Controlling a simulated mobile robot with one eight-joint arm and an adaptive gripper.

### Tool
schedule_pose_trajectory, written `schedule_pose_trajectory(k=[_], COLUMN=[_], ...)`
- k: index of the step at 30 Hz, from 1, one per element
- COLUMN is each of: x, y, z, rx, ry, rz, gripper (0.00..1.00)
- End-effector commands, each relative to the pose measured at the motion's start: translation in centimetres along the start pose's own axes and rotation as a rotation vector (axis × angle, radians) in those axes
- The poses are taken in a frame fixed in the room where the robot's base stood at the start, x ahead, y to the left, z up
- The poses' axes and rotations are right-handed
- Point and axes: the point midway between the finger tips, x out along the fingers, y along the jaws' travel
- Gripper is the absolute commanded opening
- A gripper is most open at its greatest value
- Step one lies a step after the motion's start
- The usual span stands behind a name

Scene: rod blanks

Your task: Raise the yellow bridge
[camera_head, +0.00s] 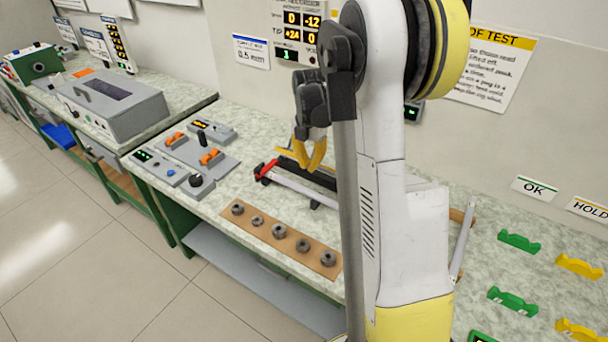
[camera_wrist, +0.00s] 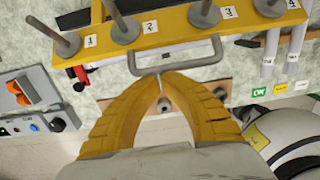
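The yellow bridge (camera_wrist: 175,31) runs across the top of the wrist view. It bears a row of grey rods with round collars beside labels 1 to 4. A grey U-shaped handle (camera_wrist: 190,64) sticks out from its near side. My gripper (camera_wrist: 160,77) has its two yellow fingers brought together, tips meeting at the handle's bar. I cannot tell whether the tips touch the bar or sit under it. In the head view my gripper (camera_head: 311,163) is over the bench, pointing down, and my arm hides most of the bridge.
A brown strip (camera_head: 268,226) with several grey round parts lies along the bench's front. A red-ended grey rail (camera_head: 298,187) lies behind it. Control boxes (camera_head: 188,155) stand to the left. Green (camera_head: 519,241) and yellow (camera_head: 578,265) cradles stand at right near the OK sign (camera_head: 534,188).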

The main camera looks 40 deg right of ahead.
Motion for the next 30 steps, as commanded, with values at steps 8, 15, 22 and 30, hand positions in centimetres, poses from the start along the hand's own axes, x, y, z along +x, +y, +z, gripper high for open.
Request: schedule_pose_trajectory(k=[8,15,22,30], x=[-2.9,-4.0,-4.3,-4.3], y=[0.0,-0.1,-0.1,0.0], z=[4.3,7.7,10.0,10.9], rx=[0.001,0.001,0.000,-0.001], ry=[-0.002,-0.001,-0.001,-0.001], rz=[0.000,0.000,0.000,0.000], gripper=[0.00,0.00,0.00,0.00])
